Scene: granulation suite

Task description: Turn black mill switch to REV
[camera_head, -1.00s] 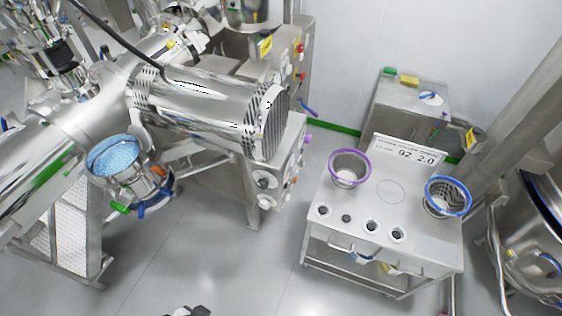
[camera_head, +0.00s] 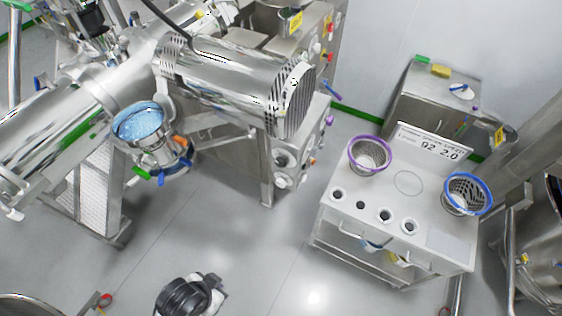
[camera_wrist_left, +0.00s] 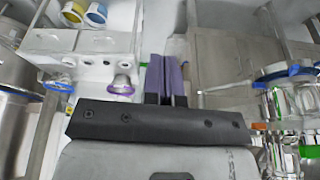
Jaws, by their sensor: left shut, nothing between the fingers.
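The mill's steel control panel (camera_head: 300,155) faces the lower right in the head view, below the slatted motor cover. My left gripper's black and white body (camera_head: 188,297) is at the bottom of the head view, well apart from the panel. In the left wrist view its purple fingers (camera_wrist_left: 166,76) are shut together and empty. My right gripper is not in view.
A steel trolley (camera_head: 432,240) stands at the right, with a purple-rimmed basket (camera_head: 370,157) and a blue-rimmed basket (camera_head: 468,194). A blue-filled funnel (camera_head: 138,122) hangs left of the mill. The floor (camera_head: 270,245) between mill, trolley and gripper is clear.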

